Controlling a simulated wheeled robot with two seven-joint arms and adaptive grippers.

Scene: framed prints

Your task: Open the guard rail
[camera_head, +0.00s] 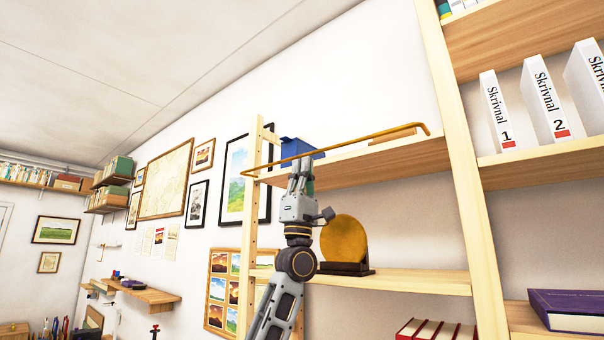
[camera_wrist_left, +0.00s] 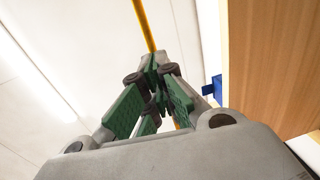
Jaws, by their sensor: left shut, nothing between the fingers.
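The guard rail (camera_head: 375,135) is a thin yellow bar that runs along the front of the upper shelf (camera_head: 390,158), with bent ends. It also shows in the left wrist view (camera_wrist_left: 144,25), running past the fingertips. My left gripper (camera_head: 302,162) is raised to the rail near its left part, fingers pointing up. In the left wrist view its green-padded fingers (camera_wrist_left: 155,78) meet at the tips with nothing between them. The tips overlap the rail in both views; I cannot tell whether they touch it. My right gripper is in neither view.
On the upper shelf stand a blue bin (camera_head: 300,147) and a flat wooden item (camera_head: 392,136). A round golden disc (camera_head: 345,243) stands on the lower shelf (camera_head: 420,281). Framed prints (camera_head: 166,180) hang on the left wall.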

